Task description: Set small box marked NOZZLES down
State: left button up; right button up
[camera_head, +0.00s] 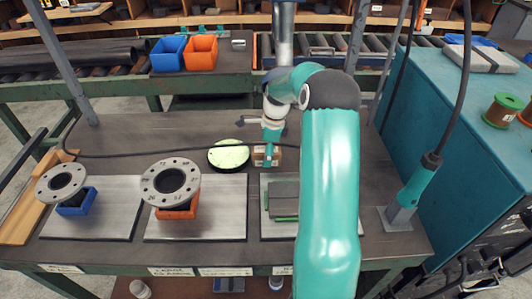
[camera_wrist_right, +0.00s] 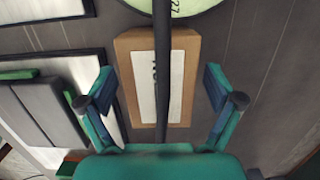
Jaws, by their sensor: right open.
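The small cardboard box (camera_head: 276,157) stands on the dark bench top, just right of the round pale green disc (camera_head: 229,155). In the right wrist view the small box (camera_wrist_right: 183,105) shows its white label, with the lettering partly hidden behind a dark cable (camera_wrist_right: 161,60). My right gripper (camera_head: 268,152) is above the box. In the wrist view my right gripper (camera_wrist_right: 158,88) is open, one finger on each side of the box with gaps between. Whether the box rests flat is hard to tell. My left gripper is not in view.
The cable runs across the bench and over the box. Nearby are a grey plate (camera_head: 220,225) under a flange (camera_head: 171,182) on an orange block, and another flange (camera_head: 61,183) on a blue block. Dark pads (camera_head: 283,196) lie at right. Blue (camera_head: 168,54) and orange (camera_head: 200,53) bins stand behind.

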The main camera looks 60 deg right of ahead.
jog(key=shift+f, duration=0.35)
jog(key=shift+f, duration=0.25)
dwell(0.3)
jog(key=c, duration=1.6)
jog(key=shift+r, duration=0.1)
jog(key=shift+c, duration=0.2)
notch_tip(320, 180, up, 20)
jog(key=shift+r, duration=0.2)
